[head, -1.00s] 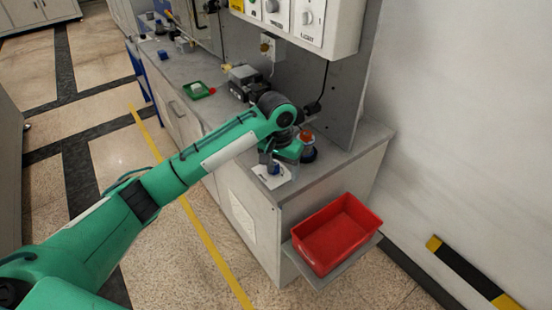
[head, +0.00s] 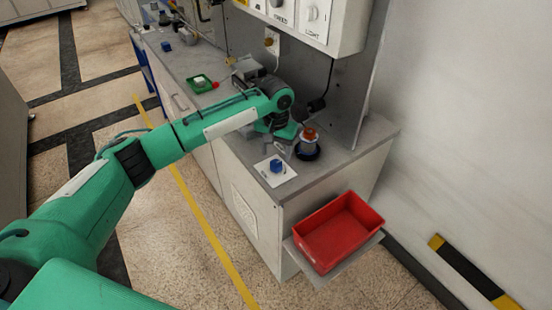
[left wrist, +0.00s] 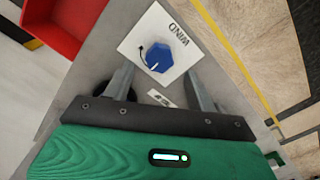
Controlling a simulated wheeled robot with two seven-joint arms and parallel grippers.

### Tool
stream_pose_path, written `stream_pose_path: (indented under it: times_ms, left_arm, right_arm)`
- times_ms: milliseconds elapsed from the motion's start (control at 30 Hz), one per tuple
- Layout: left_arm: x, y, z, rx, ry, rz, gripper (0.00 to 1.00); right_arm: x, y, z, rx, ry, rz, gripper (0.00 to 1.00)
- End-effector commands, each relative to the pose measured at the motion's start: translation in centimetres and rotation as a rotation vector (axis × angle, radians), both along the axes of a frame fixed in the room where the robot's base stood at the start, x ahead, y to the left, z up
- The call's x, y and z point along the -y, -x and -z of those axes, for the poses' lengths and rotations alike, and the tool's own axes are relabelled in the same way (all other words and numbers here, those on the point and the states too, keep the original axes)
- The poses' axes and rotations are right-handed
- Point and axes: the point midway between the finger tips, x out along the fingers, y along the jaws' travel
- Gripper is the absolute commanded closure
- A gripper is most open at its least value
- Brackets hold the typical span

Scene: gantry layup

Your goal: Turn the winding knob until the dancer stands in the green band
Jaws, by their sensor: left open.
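The blue winding knob (head: 276,165) sits on a white plate (head: 265,171) on the bench top near its front end. In the left wrist view the knob (left wrist: 157,57) shows a white pointer line, with a short curved arrow and the word WIND on its plate (left wrist: 180,28). My left gripper (left wrist: 160,85) is open, with its two fingers apart and nothing between them; the knob lies just beyond the fingertips. I cannot make out the dancer or a green band. My right gripper is not in view.
A dark round-based thing with an orange top (head: 308,146) stands beside the plate. A red bin (head: 340,232) sits on a shelf at the bench end. A green tray (head: 201,84) lies farther back. A control box (head: 310,18) hangs above the bench.

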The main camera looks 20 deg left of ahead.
Motion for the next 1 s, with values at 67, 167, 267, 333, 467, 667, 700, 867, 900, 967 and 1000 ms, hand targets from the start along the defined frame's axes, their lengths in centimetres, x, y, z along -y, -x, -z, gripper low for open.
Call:
stream_pose_path:
  times_ms: [67,167,267,333,467,667,700,867,900,967,1000]
  left_arm:
    - [0.0,0.0,1.4,-0.002,-0.002,-0.001,0.43]
    - [0.0,0.0,2.8,-0.001,-0.001,0.000,0.43]
    - [0.0,0.0,3.8,0.000,-0.001,0.000,0.43]
    - [0.0,0.0,4.2,0.001,-0.001,0.001,0.43]
    - [0.0,0.0,4.5,0.002,0.000,0.001,0.43]
    - [0.0,0.0,4.5,0.002,0.000,0.001,0.44]
    - [0.0,0.0,4.5,0.002,0.000,0.001,0.52]
    - [0.0,0.0,4.5,0.001,0.000,0.001,0.84]
    - [0.0,0.0,4.5,0.002,0.000,0.001,0.87]
    - [0.0,0.0,4.5,0.001,0.000,0.001,0.87]
    - [0.0,0.0,4.4,0.001,0.000,0.002,0.87]
  right_arm:
    - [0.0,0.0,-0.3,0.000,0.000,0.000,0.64]
    - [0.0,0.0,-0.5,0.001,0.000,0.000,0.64]
    - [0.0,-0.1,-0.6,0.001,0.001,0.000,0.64]
    - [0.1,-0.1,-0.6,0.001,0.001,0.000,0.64]
    - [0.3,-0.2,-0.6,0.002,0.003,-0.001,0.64]
    - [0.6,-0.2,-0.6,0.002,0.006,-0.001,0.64]
    - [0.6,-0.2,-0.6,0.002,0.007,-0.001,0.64]
    - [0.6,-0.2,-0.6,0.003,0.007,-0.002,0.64]
    - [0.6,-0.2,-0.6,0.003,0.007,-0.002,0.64]
    - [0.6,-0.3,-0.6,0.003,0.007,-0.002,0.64]
    - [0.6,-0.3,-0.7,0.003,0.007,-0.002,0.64]
